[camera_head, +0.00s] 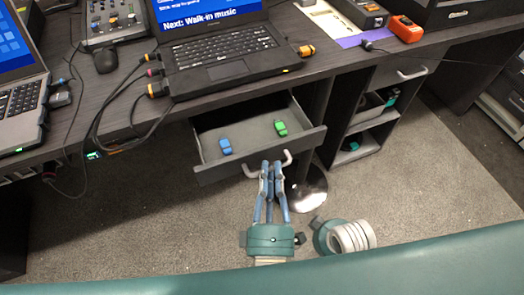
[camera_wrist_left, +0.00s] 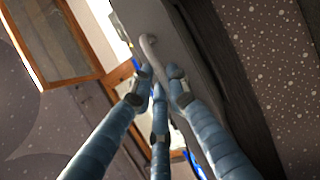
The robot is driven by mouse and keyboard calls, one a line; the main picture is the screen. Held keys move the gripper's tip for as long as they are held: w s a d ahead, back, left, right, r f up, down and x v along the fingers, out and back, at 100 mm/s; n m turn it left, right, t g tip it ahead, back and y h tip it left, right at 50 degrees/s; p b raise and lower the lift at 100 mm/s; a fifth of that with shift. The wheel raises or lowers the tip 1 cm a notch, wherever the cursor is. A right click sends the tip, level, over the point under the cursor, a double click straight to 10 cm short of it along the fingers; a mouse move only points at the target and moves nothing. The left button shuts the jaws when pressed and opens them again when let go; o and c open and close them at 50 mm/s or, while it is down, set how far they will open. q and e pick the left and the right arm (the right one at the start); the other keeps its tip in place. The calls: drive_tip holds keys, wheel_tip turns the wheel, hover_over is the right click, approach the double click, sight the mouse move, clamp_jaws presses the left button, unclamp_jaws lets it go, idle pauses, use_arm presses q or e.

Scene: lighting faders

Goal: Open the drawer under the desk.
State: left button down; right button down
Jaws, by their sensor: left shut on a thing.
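The drawer (camera_head: 262,155) under the desk (camera_head: 340,66) stands open, and its inside shows from above. Its handle (camera_head: 288,157) is a grey bar on the front panel. My left gripper (camera_head: 271,165) is shut on the middle of this handle, with its blue fingers reaching up to the front panel. The left wrist view shows the fingers (camera_wrist_left: 160,85) around the handle (camera_wrist_left: 149,44), beside the drawer's grey front (camera_wrist_left: 172,40). The fingers hide part of the handle. My right gripper is not in view.
A blue item (camera_head: 225,146) and a green item (camera_head: 280,128) lie in the drawer. A black laptop (camera_head: 235,72) and cables lie on the desk above. A side cabinet (camera_head: 370,110) with open shelves stands to the right. Carpet floor (camera_head: 430,190) is clear at the right.

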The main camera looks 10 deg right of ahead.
use_arm(q)
drive_tip(key=shift+s+d, duration=0.2)
drive_tip(key=shift+s, duration=0.55)
drive_tip(key=shift+s+d, duration=0.15)
drive_tip(key=shift+s, duration=0.6)
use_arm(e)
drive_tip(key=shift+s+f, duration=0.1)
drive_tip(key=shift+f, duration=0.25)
use_arm(q)
drive_tip(key=c, duration=1.7)
unclamp_jaws()
drive_tip(key=shift+o, duration=0.2)
drive_tip(key=shift+s, duration=0.1)
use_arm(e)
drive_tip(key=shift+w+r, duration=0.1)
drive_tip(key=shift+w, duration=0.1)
